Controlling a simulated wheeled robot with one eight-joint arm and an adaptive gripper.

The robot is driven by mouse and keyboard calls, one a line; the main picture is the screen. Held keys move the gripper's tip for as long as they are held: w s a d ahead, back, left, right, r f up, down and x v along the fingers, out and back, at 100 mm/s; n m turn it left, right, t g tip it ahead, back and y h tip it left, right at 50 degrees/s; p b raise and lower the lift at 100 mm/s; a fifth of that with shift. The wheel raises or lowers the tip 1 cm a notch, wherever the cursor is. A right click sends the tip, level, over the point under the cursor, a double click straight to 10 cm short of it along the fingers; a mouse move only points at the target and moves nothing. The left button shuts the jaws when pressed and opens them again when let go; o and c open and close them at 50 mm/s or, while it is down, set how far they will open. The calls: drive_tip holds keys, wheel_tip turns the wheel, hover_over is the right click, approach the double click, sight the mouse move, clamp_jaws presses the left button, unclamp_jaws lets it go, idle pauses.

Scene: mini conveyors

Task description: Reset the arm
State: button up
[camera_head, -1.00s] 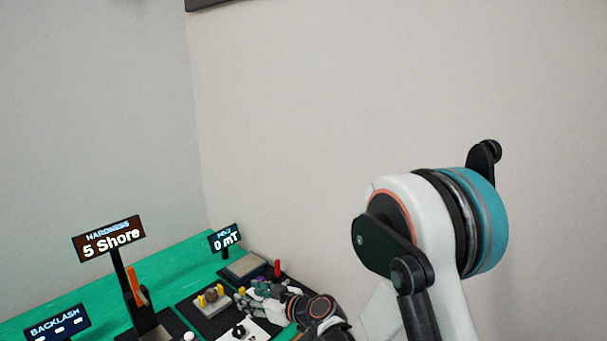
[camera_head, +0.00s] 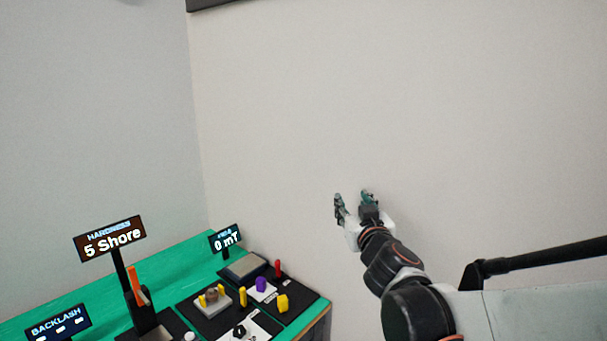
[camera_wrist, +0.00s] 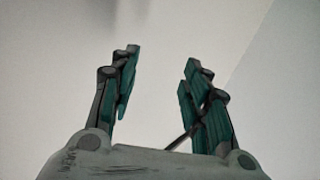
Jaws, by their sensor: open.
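My gripper (camera_head: 354,200) is raised in front of the bare wall in the head view, right of the green bench and above its level. Its two fingers are spread apart with nothing between them. In the wrist view the gripper (camera_wrist: 155,95) shows the same open, empty fingers with teal pads, against a plain pale wall. My arm reaches in from the lower right of the head view.
The green bench (camera_head: 180,268) fills the lower left. It carries a hardness display (camera_head: 110,240), a backlash display (camera_head: 57,324), a mT display (camera_head: 225,239), a purple piece (camera_head: 262,284), a yellow piece (camera_head: 283,303) and a red peg (camera_head: 278,269). The space before the wall is free.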

drive_tip(key=s+d+f+m+g+h, duration=0.2)
drive_tip(key=s+d, duration=0.3)
drive_tip(key=s, duration=0.1)
drive_tip(key=s+d+f+m+g+h, duration=0.1)
drive_tip(key=s+d+f+g+h, duration=0.15)
drive_tip(key=s+d, duration=0.4)
drive_tip(key=s+a+f+g+y, duration=0.1)
drive_tip(key=s+f+g, duration=0.1)
drive_tip(key=s, duration=0.4)
drive_tip(key=s+a+f+g+y, duration=0.1)
drive_tip(key=s+f+g, duration=0.1)
drive_tip(key=s, duration=0.4)
drive_tip(key=s+a+f+n+g+y, duration=0.1)
drive_tip(key=s+f+g, duration=0.1)
drive_tip(key=s+f, duration=0.2)
drive_tip(key=shift+s+f, duration=0.3)
drive_tip(key=shift+s, duration=0.6)
drive_tip(key=shift+o, duration=0.6)
drive_tip(key=shift+a, duration=0.1)
